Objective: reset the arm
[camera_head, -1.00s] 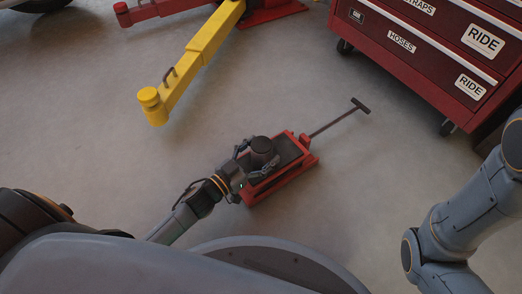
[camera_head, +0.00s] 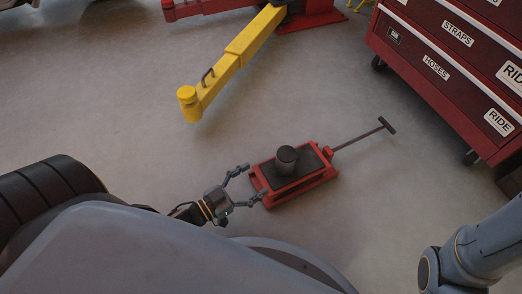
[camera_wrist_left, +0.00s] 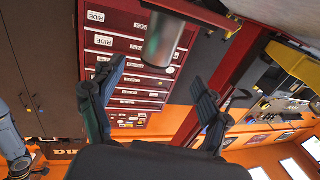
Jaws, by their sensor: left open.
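My left gripper (camera_head: 256,181) is open and empty in the head view, low at the near left end of a small red lift with a black top (camera_head: 303,188). A dark grey cylinder (camera_head: 286,160) stands upright on the black top, apart from both fingertips. In the left wrist view the open fingers (camera_wrist_left: 158,78) point up the picture, with the cylinder (camera_wrist_left: 163,38) beyond them and nothing between them. My right arm (camera_head: 480,245) shows at the lower right of the head view; its gripper is out of view.
A handle (camera_head: 362,134) reaches from the lift toward the upper right. A red drawer cabinet (camera_head: 450,75) stands at the upper right. A yellow lift arm (camera_head: 228,66) juts in from the top. The grey floor (camera_head: 120,110) between is clear.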

